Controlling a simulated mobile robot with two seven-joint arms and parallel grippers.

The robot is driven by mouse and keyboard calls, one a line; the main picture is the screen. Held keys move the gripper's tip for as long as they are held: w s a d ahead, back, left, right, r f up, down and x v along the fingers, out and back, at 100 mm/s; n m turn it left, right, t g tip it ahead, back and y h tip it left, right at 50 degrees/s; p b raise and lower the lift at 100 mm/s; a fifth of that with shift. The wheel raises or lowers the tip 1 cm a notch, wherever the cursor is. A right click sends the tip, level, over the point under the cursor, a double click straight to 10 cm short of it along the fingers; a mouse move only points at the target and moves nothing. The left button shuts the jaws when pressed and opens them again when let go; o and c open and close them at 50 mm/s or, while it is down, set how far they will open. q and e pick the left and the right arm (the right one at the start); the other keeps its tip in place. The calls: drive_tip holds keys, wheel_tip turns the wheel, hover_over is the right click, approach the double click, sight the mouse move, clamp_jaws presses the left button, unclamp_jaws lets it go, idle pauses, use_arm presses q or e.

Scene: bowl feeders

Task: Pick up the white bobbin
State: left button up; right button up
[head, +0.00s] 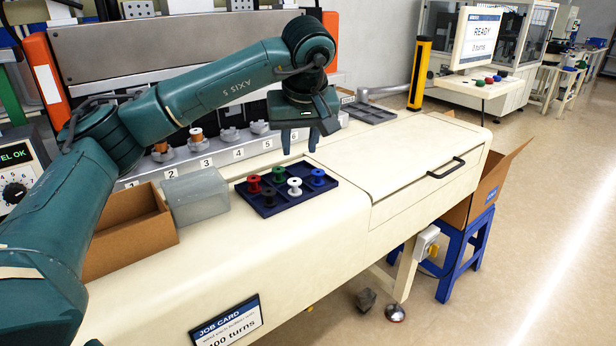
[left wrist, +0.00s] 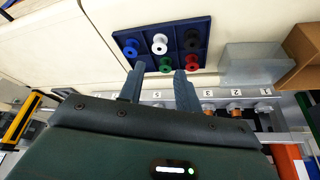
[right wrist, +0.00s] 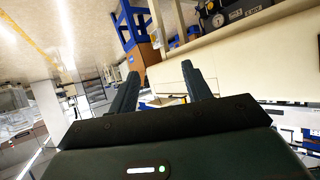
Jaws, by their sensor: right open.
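The white bobbin (head: 294,187) stands upright in the dark blue tray (head: 339,200) on the cream worktop. It also shows in the left wrist view (left wrist: 159,44), between the blue bobbin (left wrist: 130,48) and the black bobbin (left wrist: 192,42). A green bobbin (head: 279,174) and a red bobbin (head: 254,184) share the tray. My left gripper (head: 301,148) is open and empty, pointing down above and behind the tray, apart from the white bobbin. My right gripper (right wrist: 160,82) is open and empty in the right wrist view, away from the tray.
A translucent grey bin (head: 196,198) and an open cardboard box (head: 130,235) stand left of the tray. A numbered row of spindles (head: 215,160) runs behind it. A lid with a black handle (head: 446,168) lies to the right, its top clear.

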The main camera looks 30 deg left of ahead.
use_arm(q)
hover_over(295, 182)
drive_tip(key=s+d, duration=0.2)
wheel_tip(295, 182, down, 7)
drive_tip(key=shift+a+f, duration=0.1)
drive_tip(key=shift+p+x, duration=0.75)
drive_tip(key=shift+x, duration=1.85)
drive_tip(key=shift+w+a, duration=0.2)
drive_tip(key=shift+c, duration=0.5)
drive_tip(key=c, duration=0.5)
drive_tip(key=shift+r, duration=0.2)
